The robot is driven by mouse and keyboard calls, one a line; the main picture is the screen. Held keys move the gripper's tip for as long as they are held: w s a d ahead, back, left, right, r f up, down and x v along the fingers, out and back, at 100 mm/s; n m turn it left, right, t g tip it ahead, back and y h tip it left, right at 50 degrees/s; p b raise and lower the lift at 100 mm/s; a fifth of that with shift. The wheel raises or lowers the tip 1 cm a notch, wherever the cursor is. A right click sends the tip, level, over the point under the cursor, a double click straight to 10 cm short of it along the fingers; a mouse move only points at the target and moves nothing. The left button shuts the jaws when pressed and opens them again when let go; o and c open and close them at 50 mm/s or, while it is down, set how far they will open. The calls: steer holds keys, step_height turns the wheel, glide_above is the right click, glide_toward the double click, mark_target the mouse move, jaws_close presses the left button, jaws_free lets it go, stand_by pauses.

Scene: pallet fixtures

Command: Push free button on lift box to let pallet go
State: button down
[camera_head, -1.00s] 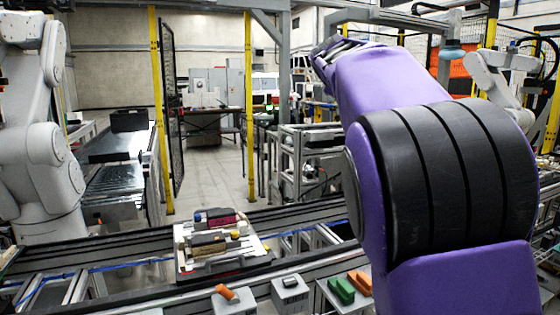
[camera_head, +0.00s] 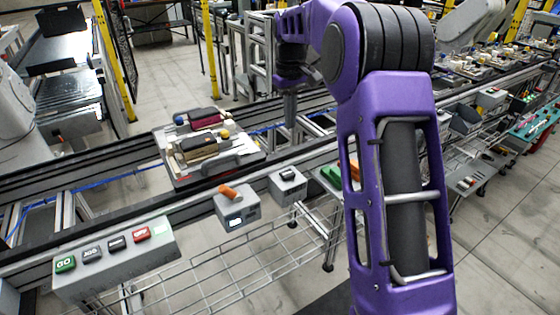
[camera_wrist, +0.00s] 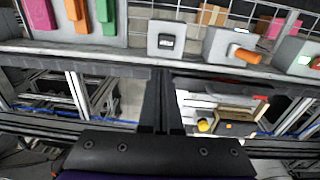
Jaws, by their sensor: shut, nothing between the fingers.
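The pallet (camera_head: 243,160) sits on the conveyor, left of my gripper, carrying a maroon and a tan-and-black part; it also shows in the wrist view (camera_wrist: 190,102). Two small grey boxes stand at the conveyor's front edge. One box (camera_head: 287,190) has a black switch on top and also shows in the wrist view (camera_wrist: 166,52). The other box (camera_head: 238,211) has an orange lever and a lit window. I cannot tell which is the lift box; no "free" label is readable. My gripper (camera_head: 290,122) is shut and empty, pointing down above the conveyor, behind the black-switch box, touching neither box.
A control box (camera_head: 115,270) with GO and other coloured buttons is at the lower left. A wire rack (camera_head: 225,265) hangs below the conveyor's front.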

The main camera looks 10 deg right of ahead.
mark_target(288, 172)
steer(key=shift+s+a+f, duration=0.25)
steer(key=shift+s, duration=0.05)
steer(key=shift+f, duration=0.1)
step_height(288, 172, down, 14)
steer(key=shift+r+b, duration=0.1)
steer(key=shift+b, duration=0.85)
